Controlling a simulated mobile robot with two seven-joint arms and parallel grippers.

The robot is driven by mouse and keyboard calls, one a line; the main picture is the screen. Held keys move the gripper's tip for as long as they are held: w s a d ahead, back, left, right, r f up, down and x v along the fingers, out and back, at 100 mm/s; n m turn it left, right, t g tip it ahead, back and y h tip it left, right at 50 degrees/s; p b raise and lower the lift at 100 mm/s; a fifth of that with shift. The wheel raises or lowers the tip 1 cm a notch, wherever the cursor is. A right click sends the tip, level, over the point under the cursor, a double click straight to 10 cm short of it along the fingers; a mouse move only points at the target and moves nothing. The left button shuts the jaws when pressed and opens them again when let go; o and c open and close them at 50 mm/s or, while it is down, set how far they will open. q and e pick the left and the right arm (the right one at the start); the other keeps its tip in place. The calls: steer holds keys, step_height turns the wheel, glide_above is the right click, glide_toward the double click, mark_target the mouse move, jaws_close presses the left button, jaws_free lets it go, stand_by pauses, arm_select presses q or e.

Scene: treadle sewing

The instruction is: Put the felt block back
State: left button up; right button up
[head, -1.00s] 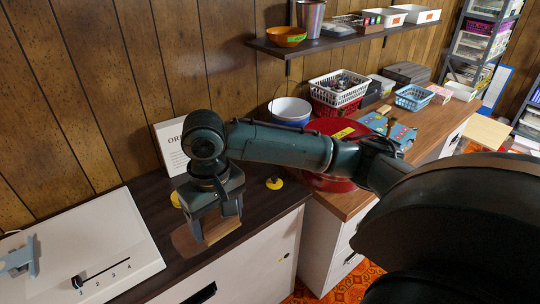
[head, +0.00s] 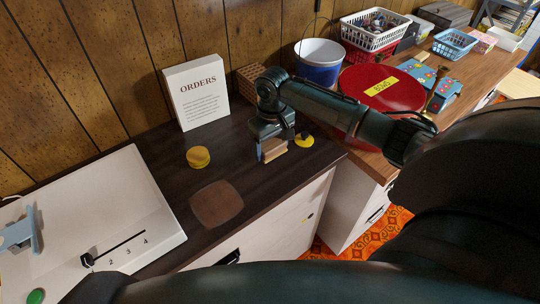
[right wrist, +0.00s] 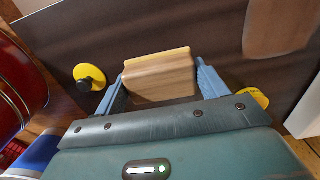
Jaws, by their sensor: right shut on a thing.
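My right gripper (head: 272,150) is shut on a wooden block with a thin yellow layer along one edge, the felt block (head: 275,153). In the right wrist view the felt block (right wrist: 160,77) sits between the two blue fingers of the gripper (right wrist: 162,85). The block is over the dark tabletop, between two yellow discs; I cannot tell if it touches the top. One yellow disc (head: 198,157) is to its left; the other yellow disc (head: 304,140), with a black knob, is close to its right. My left gripper is not in view.
A brown rounded patch (head: 216,204) lies on the dark tabletop (head: 165,190). A white ORDERS sign (head: 197,95) stands behind, beside a woven brown box (head: 249,80). A white panel (head: 135,190) with a slider is at left. A red round lid (head: 383,87) and blue-white bucket (head: 319,62) are at right.

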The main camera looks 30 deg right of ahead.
mark_target(271, 164)
steer(key=shift+f, duration=2.4)
steer(key=shift+f, duration=0.1)
steer(key=o, duration=0.9)
step_height(271, 164, up, 12)
steer(key=shift+r, duration=0.2)
steer(key=shift+f, duration=0.1)
